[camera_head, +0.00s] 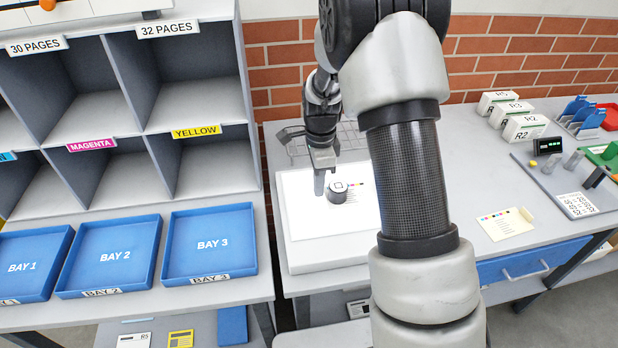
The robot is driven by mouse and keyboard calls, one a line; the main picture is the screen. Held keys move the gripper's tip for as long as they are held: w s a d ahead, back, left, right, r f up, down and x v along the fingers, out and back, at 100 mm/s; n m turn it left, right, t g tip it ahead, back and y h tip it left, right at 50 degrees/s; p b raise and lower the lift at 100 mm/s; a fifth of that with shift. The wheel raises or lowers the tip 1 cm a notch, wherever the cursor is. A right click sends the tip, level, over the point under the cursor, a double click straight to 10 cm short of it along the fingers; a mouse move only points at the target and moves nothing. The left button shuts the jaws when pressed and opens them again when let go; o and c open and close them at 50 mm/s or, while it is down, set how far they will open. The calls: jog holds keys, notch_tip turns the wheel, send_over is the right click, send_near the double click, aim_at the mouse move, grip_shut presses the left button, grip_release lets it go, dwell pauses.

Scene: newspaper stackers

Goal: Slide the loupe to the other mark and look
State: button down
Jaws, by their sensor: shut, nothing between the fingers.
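The loupe (338,192), a small dark round piece with a light square top, stands on a white printed sheet (310,225) on a pale raised board (318,256). My gripper (319,190) points down just left of the loupe, very close to it; I cannot tell whether they touch. Its fingers look together, with nothing between them. Small colour marks (359,183) and lines of text show on the sheet right of the loupe. My arm hides the sheet's right part, and I cannot make out a second mark.
A wire rack (352,137) stands behind the board. Blue trays (209,244) and grey pigeonholes (201,105) are at left. Some grey tabletop (470,165) is clear.

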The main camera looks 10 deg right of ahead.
jog(key=shift+d, duration=0.55)
jog(key=d, duration=0.7)
jog(key=shift+d+b, duration=0.15)
jog(key=shift+b, duration=0.2)
